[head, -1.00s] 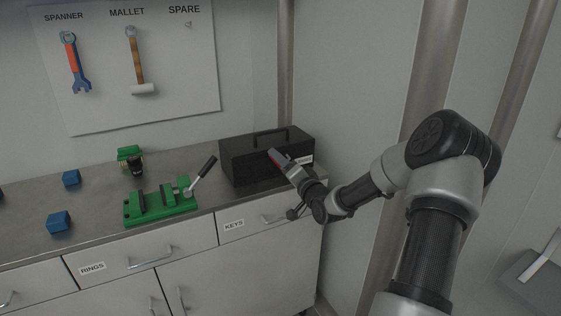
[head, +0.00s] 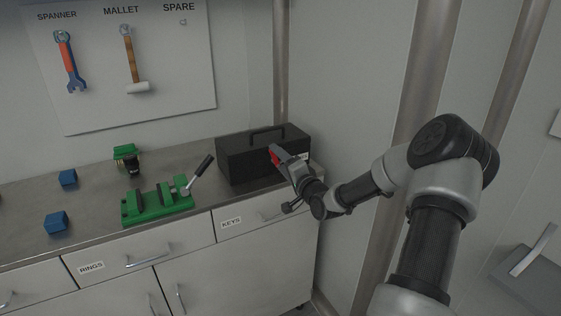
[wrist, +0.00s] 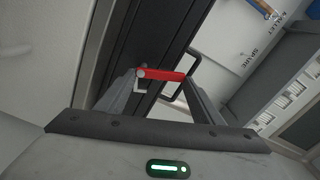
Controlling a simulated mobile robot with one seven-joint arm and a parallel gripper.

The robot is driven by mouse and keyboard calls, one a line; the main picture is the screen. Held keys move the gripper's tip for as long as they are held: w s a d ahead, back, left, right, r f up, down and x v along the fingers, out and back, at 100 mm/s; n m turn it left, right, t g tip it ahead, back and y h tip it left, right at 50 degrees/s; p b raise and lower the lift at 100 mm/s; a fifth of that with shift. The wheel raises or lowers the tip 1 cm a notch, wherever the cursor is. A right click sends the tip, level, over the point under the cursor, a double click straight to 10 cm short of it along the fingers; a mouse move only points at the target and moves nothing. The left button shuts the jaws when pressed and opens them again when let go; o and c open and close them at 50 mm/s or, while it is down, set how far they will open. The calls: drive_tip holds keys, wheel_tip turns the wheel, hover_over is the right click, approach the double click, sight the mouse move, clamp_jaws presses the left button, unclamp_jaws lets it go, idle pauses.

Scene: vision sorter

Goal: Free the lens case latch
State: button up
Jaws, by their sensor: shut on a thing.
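The lens case is a black box (head: 240,158) with a handle on top, standing shut at the right end of the bench. Its red latch (head: 273,156) is on the front face; in the wrist view the red bar (wrist: 163,75) lies crosswise with a small pale metal hook at its left end. My gripper (head: 277,153) is at the case front. In the wrist view my gripper's fingers (wrist: 162,80) are on either side of the red bar, closed on its two ends. Whether the hook is still engaged cannot be told.
A green vise (head: 158,203) with a lever stands left of the case. Blue blocks (head: 56,223) and a green-topped black item (head: 127,158) are farther left. Drawers (head: 262,215) are below. A wall panel (head: 120,65) holds a spanner and a mallet. A metal post (head: 281,60) stands behind.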

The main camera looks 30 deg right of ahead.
drive_tip(key=o, duration=1.5)
drive_tip(key=s+p, duration=0.1)
drive_tip(key=s, duration=1.6)
drive_tip(key=shift+s+d, duration=0.25)
drive_tip(key=shift+d, duration=0.05)
